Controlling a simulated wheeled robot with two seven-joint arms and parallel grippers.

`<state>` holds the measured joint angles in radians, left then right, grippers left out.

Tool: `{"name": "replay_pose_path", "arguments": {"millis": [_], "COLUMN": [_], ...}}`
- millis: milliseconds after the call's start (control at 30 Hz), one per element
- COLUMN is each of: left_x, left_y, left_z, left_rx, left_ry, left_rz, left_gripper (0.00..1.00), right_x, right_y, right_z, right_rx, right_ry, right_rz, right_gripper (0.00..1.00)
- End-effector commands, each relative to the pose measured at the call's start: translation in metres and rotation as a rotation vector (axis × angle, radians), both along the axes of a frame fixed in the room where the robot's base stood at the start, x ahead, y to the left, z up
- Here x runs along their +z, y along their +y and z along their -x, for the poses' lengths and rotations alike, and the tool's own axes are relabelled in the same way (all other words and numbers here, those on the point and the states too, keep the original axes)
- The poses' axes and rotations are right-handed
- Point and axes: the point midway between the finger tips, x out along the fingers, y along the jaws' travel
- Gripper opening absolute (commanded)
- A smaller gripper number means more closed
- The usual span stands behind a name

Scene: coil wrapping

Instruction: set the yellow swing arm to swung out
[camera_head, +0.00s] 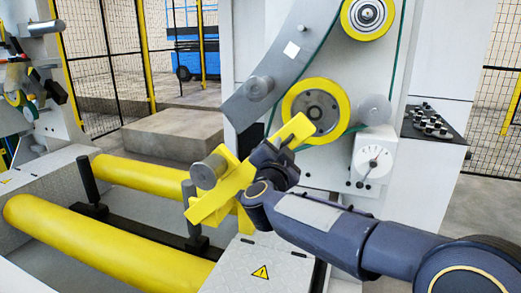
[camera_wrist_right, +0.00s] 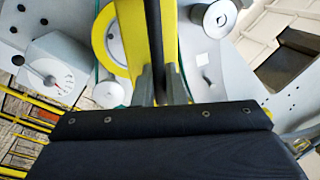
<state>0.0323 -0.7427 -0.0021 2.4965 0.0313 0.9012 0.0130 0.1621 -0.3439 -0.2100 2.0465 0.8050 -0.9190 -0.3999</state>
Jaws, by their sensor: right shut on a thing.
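The yellow swing arm (camera_head: 233,186) stands slanted beside the machine's panel, its upper end overlapping the yellow-rimmed wheel in the head view. It carries a short grey metal roller (camera_head: 207,171) on its left side. My right gripper (camera_head: 284,145) reaches in from the right and is shut on the swing arm near its upper part; my wrist hides part of it. In the right wrist view, the fingers (camera_wrist_right: 160,88) close around a bar, with the yellow swing arm (camera_wrist_right: 134,40) running up between and past them. My left gripper is not in view.
A yellow-rimmed wheel (camera_head: 315,111) with a green belt and a white dial box (camera_head: 375,158) are close behind my wrist. Two thick yellow rollers (camera_head: 110,243) lie low at the left. A plate with a warning sign (camera_head: 260,272) is below.

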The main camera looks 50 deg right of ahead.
Motion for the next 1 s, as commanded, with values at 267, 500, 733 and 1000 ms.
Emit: {"name": "replay_pose_path", "arguments": {"millis": [267,500,733,1000], "left_x": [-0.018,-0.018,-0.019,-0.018], "left_y": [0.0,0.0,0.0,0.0], "left_z": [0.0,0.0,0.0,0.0], "left_rx": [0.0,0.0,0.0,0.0], "left_ry": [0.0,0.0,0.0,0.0], "left_rz": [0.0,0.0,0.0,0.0], "left_gripper": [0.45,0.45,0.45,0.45], "right_x": [-0.015,-0.018,-0.02,-0.017], "right_y": [-0.004,-0.005,-0.005,-0.005], "right_z": [0.014,0.016,0.017,0.016], "right_rx": [0.002,-0.003,-0.005,-0.004], "right_ry": [-0.047,-0.049,-0.047,-0.048], "right_rz": [-0.012,-0.02,-0.022,-0.017], "right_gripper": [0.0,0.0,0.23,0.25]}}
